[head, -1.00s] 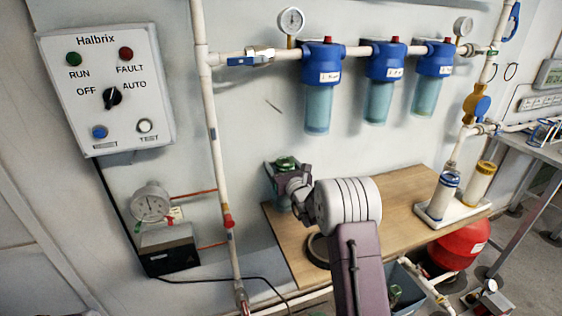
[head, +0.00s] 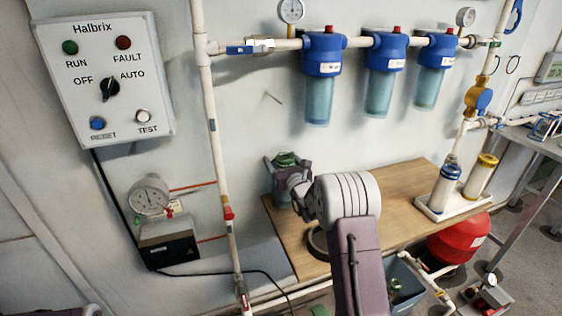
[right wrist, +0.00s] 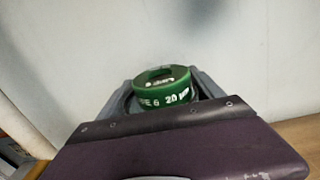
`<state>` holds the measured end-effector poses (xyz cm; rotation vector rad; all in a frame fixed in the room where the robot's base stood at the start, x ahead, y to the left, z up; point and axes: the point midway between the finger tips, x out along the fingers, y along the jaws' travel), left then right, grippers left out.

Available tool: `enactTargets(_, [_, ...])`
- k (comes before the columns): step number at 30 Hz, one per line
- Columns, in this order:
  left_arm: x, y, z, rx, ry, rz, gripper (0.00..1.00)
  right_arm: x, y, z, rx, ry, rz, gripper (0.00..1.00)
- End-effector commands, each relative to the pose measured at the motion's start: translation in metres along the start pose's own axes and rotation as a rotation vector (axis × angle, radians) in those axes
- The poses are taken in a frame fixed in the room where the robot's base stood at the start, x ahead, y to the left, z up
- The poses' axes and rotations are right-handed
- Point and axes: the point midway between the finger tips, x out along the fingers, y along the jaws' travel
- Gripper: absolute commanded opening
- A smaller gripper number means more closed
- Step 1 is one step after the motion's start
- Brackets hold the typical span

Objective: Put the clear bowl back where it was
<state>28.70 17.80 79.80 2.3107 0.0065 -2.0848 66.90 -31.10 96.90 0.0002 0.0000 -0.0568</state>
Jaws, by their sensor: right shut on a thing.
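My right gripper (head: 281,177) is by the wall at the table's left back corner. It is shut on a green-topped piece (head: 286,159), which stands upright between the jaws. In the right wrist view the piece's green lettered ring (right wrist: 166,86) shows, with a dark curved rim around its base. Most of its body is hidden by the jaws and wrist, so I cannot tell whether this is the clear bowl with a cartridge inside. Three blue-headed filter housings with see-through bowls (head: 319,100) hang on the wall pipe. My left gripper is not in view.
The wooden table (head: 400,185) has bare room in its middle. A dark ring (head: 318,244) lies near its front. A white tray (head: 470,205) holds two cartridges at the right. A vertical pipe (head: 215,150) and a control box (head: 104,80) are to the left. A blue-grey crate (head: 412,268) stands below.

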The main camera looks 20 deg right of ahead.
Motion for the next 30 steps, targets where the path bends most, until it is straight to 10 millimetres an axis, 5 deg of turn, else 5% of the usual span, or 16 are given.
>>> enactTargets(6, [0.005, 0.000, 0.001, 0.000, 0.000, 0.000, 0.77, 0.000, 0.000, -0.003, 0.000, -0.004, 0.000, 0.03])
enactTargets(7, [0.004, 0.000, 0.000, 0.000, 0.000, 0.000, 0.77, 0.000, 0.000, -0.002, 0.000, -0.004, 0.000, 0.84])
enactTargets(9, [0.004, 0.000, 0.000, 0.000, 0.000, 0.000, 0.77, 0.000, 0.000, -0.002, 0.000, -0.003, 0.000, 1.00])
enactTargets(19, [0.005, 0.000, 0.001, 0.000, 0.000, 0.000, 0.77, -0.007, 0.000, -0.005, 0.001, 0.003, 0.000, 1.00])
enactTargets(30, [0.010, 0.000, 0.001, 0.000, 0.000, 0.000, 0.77, -0.074, 0.000, -0.003, 0.000, -0.001, -0.001, 1.00])
